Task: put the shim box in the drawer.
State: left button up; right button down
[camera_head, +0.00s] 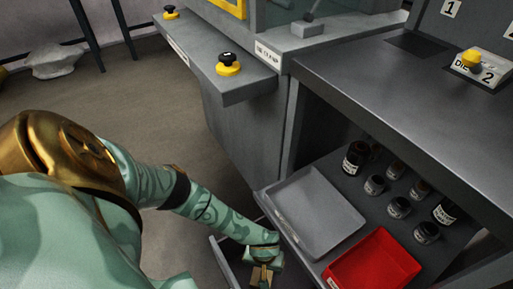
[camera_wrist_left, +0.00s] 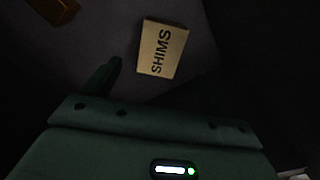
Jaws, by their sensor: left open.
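The shim box (camera_wrist_left: 162,48) is a tan box marked SHIMS, lying on a dark grey surface in the left wrist view. An open drawer (camera_head: 222,262) shows at the bottom of the head view, below the bench; much of its inside is hidden by my arm. My left gripper (camera_head: 262,262) is over the drawer, pointing down. It is open and empty; in the wrist view the box lies just beyond its fingertips, apart from them. The surface under the box appears to be the drawer floor. My right gripper is not in view.
A brown block (camera_wrist_left: 55,10) lies on the same surface. A grey tray (camera_head: 312,212) and a red bin (camera_head: 372,265) stand on the shelf right of my left gripper, with several dark jars (camera_head: 375,185) behind. The bench top (camera_head: 400,90) overhangs the shelf.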

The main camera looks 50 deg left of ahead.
pick_arm(q)
notch_tip(320, 180, up, 3)
jog(key=shift+f+p, duration=0.1)
jog(key=shift+p, duration=0.6)
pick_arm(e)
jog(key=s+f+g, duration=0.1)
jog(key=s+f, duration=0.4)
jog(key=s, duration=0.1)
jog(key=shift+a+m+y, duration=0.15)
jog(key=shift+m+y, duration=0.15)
pick_arm(q)
jog(key=shift+s, duration=0.1)
